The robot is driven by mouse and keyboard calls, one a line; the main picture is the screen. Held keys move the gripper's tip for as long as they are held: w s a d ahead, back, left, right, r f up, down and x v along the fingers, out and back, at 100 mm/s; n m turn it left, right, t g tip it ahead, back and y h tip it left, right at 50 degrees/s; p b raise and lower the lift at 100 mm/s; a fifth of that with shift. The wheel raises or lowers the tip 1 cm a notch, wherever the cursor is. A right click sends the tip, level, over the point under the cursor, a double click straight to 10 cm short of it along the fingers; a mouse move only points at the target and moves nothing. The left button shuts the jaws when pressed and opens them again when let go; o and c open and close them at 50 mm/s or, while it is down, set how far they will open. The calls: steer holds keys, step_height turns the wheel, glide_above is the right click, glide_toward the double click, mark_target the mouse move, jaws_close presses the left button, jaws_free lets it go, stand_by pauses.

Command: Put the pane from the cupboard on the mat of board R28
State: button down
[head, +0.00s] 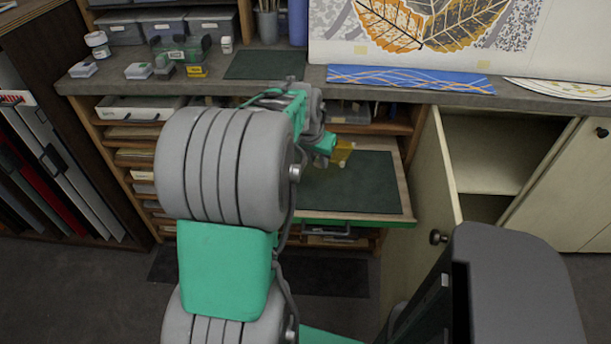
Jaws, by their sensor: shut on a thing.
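My gripper (328,147) is shut on a small amber-yellow pane (344,153). It holds the pane over the back left part of a dark green mat (365,190). I cannot tell how high the pane is above it. This mat lies on a pulled-out board (407,209) with a wooden rim and a green front edge. No label R28 can be read. The cupboard (490,150) on the right stands open, and the visible part of its shelf is bare. My arm hides the left part of the board.
The cupboard's open door (436,180) stands out to the right of the board. The counter (290,88) above carries a second dark green mat (265,64), small jars and boxes on the left, and a blue patterned strip (410,79). Coloured sheets (60,160) stand in a rack at far left.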

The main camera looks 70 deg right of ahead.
glide_above(305, 181)
steer(key=a, duration=0.2)
steer(key=f, duration=0.5)
steer(key=shift+d+f, duration=0.2)
steer(key=f, duration=0.3)
steer(key=shift+w, duration=0.2)
steer(key=shift+f, duration=0.35)
steer(key=c, duration=1.2)
jaws_free()
steer(key=shift+r, duration=0.5)
steer(key=v, duration=1.1)
steer(key=shift+r, duration=0.15)
steer(key=shift+a, duration=0.1)
